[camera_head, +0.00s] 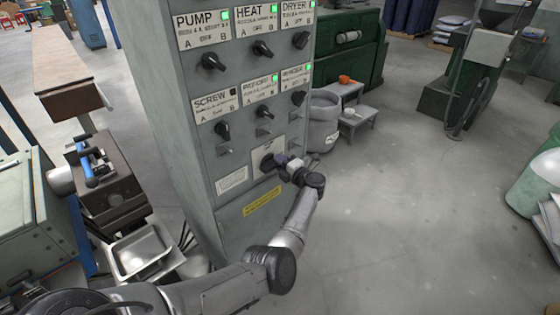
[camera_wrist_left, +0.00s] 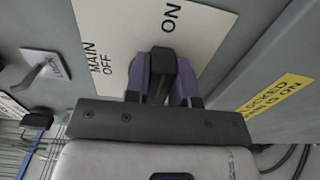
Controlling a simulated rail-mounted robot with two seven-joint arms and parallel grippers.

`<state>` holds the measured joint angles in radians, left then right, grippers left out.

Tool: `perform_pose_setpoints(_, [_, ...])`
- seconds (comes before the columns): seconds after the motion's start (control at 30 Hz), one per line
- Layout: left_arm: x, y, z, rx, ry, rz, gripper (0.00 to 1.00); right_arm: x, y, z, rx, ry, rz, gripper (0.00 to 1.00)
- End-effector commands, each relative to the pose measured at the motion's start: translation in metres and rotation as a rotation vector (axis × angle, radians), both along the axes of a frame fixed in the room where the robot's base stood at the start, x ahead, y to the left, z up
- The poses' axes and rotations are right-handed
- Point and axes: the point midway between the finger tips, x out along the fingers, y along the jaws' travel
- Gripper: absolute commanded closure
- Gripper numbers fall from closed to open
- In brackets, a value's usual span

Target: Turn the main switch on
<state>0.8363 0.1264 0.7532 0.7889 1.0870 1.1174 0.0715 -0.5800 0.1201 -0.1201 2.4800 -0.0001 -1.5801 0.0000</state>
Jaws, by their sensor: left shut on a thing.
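The main switch (camera_head: 267,163) is a black knob on a white plate, low on the grey control cabinet. My left gripper (camera_head: 284,164) is at it, its arm reaching up from below. In the left wrist view, the purple fingers of my left gripper (camera_wrist_left: 161,88) are shut on both sides of the black switch handle (camera_wrist_left: 162,62). The handle lies in line toward the word ON on the white label plate (camera_wrist_left: 130,25); MAIN OFF is printed to its left. The lower part of the handle is hidden by the gripper. My right gripper is in neither view.
Several other black knobs, such as the PUMP knob (camera_head: 212,62), sit higher on the cabinet (camera_head: 165,110). A yellow label (camera_head: 262,203) is below the switch. A grey bin (camera_head: 322,125) and a small step stool (camera_head: 357,122) stand right of the cabinet. Open floor lies farther right.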

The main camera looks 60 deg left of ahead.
Motion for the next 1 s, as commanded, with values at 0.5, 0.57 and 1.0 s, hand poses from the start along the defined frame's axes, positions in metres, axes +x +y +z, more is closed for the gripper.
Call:
perform_pose_setpoints(0.5, [-0.0003, 0.0002, -0.0015, -0.006, 0.042, 0.001, 1.0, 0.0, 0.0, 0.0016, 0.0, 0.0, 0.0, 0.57])
perform_pose_setpoints(0.57, [-0.0003, 0.0002, -0.0015, -0.006, 0.042, 0.001, 1.0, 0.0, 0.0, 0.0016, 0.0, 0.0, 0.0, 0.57])
perform_pose_setpoints(1.0, [-0.0002, 0.0002, -0.0012, -0.006, 0.039, 0.0, 0.51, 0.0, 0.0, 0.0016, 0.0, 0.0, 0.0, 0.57])
